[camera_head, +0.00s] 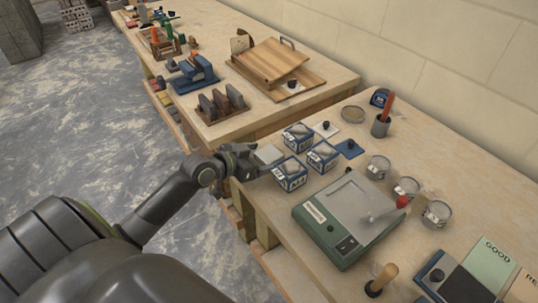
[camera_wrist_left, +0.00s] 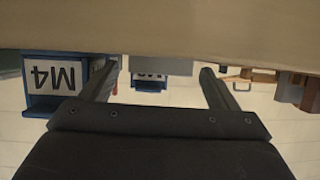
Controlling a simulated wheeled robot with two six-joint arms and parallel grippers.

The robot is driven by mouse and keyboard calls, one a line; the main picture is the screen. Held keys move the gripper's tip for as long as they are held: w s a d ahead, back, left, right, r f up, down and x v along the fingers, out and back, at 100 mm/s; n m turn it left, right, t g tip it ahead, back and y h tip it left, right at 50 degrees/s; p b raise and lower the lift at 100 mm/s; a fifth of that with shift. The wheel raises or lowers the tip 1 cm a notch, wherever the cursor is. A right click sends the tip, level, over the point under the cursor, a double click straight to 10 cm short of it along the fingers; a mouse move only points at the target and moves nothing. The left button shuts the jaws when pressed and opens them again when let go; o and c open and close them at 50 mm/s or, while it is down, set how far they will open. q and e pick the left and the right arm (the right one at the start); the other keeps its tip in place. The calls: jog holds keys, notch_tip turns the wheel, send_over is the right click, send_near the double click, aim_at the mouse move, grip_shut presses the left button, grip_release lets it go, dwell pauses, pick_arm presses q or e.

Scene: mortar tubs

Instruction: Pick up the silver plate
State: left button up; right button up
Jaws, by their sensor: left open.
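The silver plate (camera_head: 270,154), a small light grey square, lies on the near left edge of the front bench, beside the blue-and-white boxes. My left gripper (camera_head: 259,163) is open at bench-top height, close to the plate's near side. In the left wrist view, which looks upside down, a grey block face that appears to be the plate (camera_wrist_left: 165,67) shows between and beyond the two open fingers (camera_wrist_left: 155,85). I cannot tell whether the fingers touch it. My right gripper is not in view.
Blue-and-white boxes (camera_head: 290,174) stand just right of the plate; one marked M4 (camera_wrist_left: 56,76) is beside a finger in the wrist view. A green machine (camera_head: 350,217) with a red-knobbed lever sits nearer. Another bench (camera_head: 225,45) is farther away.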

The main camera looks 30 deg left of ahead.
pick_arm(q)
jog(key=shift+w+d+f, duration=0.15)
jog(key=shift+w+f, duration=0.05)
jog(key=shift+w, duration=0.25)
jog(key=shift+s, duration=0.1)
jog(key=c, duration=1.2)
jog(key=shift+o, duration=0.2)
notch_tip(320, 180, up, 10)
jog(key=s+d+r+m+g+h, duration=0.1)
jog(key=s+d+m+g+h, duration=0.5)
jog(key=s+d, duration=0.65)
jog(key=n+t+y, duration=0.6)
send_over(263, 157)
jog(key=shift+f+p, duration=0.4)
jog(key=shift+f, duration=0.05)
